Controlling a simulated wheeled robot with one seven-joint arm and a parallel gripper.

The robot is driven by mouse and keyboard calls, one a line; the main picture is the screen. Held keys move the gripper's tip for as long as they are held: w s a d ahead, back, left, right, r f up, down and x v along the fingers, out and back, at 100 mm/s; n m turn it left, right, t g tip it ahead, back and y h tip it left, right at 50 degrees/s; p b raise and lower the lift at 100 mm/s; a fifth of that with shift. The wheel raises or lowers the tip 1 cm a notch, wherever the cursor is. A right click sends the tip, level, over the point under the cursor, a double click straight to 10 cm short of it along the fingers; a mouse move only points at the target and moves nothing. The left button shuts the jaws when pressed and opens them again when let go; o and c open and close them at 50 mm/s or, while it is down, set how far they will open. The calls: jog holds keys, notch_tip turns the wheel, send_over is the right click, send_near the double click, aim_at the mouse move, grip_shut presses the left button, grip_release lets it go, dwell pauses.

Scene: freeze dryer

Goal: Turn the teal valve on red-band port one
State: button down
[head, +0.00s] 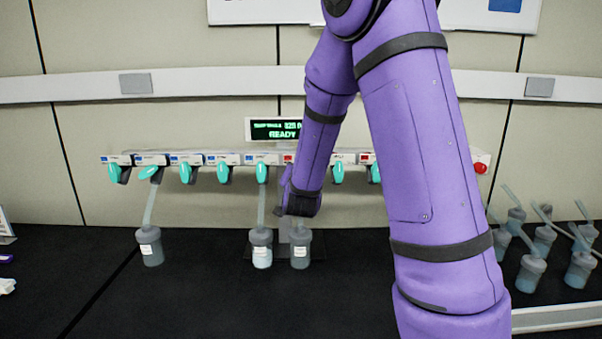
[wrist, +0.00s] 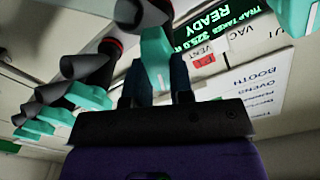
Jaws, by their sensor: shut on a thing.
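The manifold bar (head: 225,158) runs along the wall, with blue labels on the left ports and red labels on the right ports. My gripper (head: 287,182) is at the first port with a red label (head: 288,158), left of my arm. The wrist view shows the teal valve (wrist: 157,62) between the two fingers of my gripper (wrist: 156,88), which are shut on it. In the head view my gripper and wrist hide this valve. A grey flask (head: 300,250) stands or hangs just below; its upper connection is hidden.
Teal valves sit along the bar, including a turned one (head: 148,172) at the left. Capped flasks (head: 150,250) and (head: 262,250) hang from two blue-label ports. A READY display (head: 275,129) is above. Several flasks (head: 530,272) stand in a rack at right. The left counter is mostly clear.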

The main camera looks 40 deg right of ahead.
jog(key=n, duration=0.4)
jog(key=shift+a+n, duration=0.15)
jog(key=shift+n, duration=0.15)
jog(key=n, duration=0.3)
jog(key=shift+w+f+n, duration=0.1)
jog(key=shift+n, duration=0.3)
jog(key=n, duration=0.4)
jog(key=shift+a, duration=0.15)
jog(key=shift+f+n, duration=0.1)
jog(key=shift+n, duration=2)
jog(key=c, duration=1)
grip_release()
